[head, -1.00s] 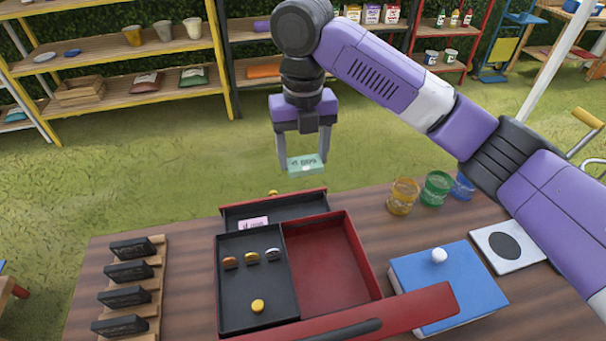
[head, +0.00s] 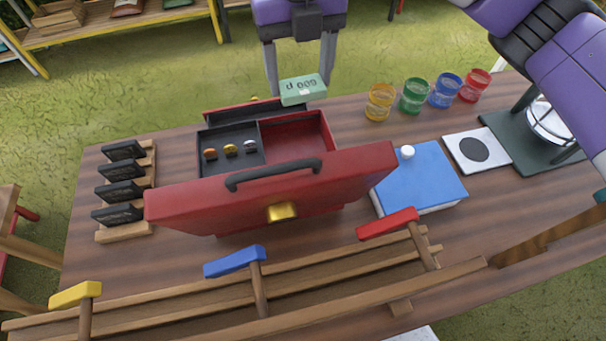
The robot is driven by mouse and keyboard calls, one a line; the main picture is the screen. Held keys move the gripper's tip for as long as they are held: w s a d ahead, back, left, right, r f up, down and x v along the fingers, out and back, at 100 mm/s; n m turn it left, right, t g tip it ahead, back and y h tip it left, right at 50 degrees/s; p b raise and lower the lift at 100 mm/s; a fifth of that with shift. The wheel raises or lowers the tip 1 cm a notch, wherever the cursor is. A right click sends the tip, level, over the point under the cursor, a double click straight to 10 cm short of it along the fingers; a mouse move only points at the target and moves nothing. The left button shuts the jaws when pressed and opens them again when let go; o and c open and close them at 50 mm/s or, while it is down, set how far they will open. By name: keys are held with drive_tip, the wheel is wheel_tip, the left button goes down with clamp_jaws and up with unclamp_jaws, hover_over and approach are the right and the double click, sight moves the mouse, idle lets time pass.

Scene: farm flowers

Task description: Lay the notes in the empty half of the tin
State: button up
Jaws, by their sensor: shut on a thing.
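The red cash tin (head: 270,187) stands on the wooden table with its handled lid side toward me, hiding its near part. Its left half is a black coin tray (head: 229,137) with three coins showing in a row. Its right half is a bare red compartment (head: 297,131); what shows of it is empty. My gripper (head: 302,85) is shut on a green bundle of notes (head: 303,90), held above the tin's far right edge. A narrow black tray (head: 257,112) lies along the tin's far side.
Four-coloured glass cups, including a yellow one (head: 380,102), stand right of the notes. A blue book (head: 418,178) with a white knob lies right of the tin. A rack of black plaques (head: 122,170) stands left.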

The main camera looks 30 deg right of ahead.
sight(300, 154)
drive_tip(key=shift+s+a+f, duration=0.1)
drive_tip(key=shift+s+a, duration=0.1)
drive_tip(key=shift+s, duration=0.1)
wheel_tip(300, 154, down, 20)
drive_tip(key=shift+r+b, duration=0.1)
drive_tip(key=shift+b, duration=1)
drive_tip(key=shift+a, duration=0.1)
drive_tip(key=shift+f, duration=0.2)
drive_tip(key=o, duration=1.3)
drive_tip(key=shift+r, duration=0.15)
wheel_tip(300, 154, up, 12)
drive_tip(key=shift+r+p, duration=0.1)
drive_tip(key=shift+p, duration=0.55)
